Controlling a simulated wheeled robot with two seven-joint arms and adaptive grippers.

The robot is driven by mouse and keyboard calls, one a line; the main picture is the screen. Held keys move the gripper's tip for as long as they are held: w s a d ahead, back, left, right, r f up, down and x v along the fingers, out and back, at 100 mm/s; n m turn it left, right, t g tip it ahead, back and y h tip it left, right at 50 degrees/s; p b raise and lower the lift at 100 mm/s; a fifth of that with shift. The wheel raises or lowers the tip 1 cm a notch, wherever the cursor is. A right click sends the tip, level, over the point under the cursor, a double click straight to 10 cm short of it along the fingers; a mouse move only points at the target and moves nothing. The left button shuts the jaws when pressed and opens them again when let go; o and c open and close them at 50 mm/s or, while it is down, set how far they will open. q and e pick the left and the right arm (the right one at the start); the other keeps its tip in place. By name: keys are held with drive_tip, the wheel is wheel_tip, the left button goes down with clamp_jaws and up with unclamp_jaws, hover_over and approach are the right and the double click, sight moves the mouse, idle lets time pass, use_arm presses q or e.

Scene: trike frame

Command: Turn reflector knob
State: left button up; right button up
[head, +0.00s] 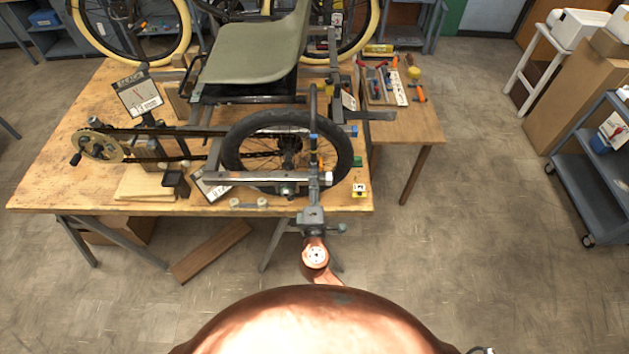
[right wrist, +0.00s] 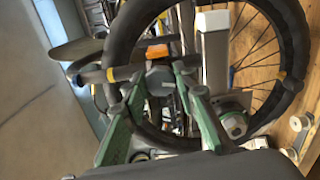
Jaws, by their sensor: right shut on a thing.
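My right gripper (head: 313,208) is at the front edge of the workbench, by the near end of the trike frame's upright tube. In the right wrist view, its two green fingers (right wrist: 162,90) close around a small grey knob (right wrist: 160,78), which I take to be the reflector knob. The fingers partly cover the knob, and its turn angle cannot be told. The trike frame (head: 270,178) rests on the bench around a black-tyred wheel (head: 232,140). I cannot make out the reflector clearly. My left gripper is not in view.
The wooden workbench (head: 50,170) carries a crank and chainring (head: 100,145), a green seat (head: 250,50) and a display card (head: 138,92). Tools lie in a tray (head: 398,85) on the side table.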

drive_tip(key=shift+a, duration=0.1)
drive_tip(key=o, duration=1.2)
drive_tip(key=shift+c, duration=0.2)
drive_tip(key=s, duration=1.2)
drive_tip(key=shift+f, duration=0.1)
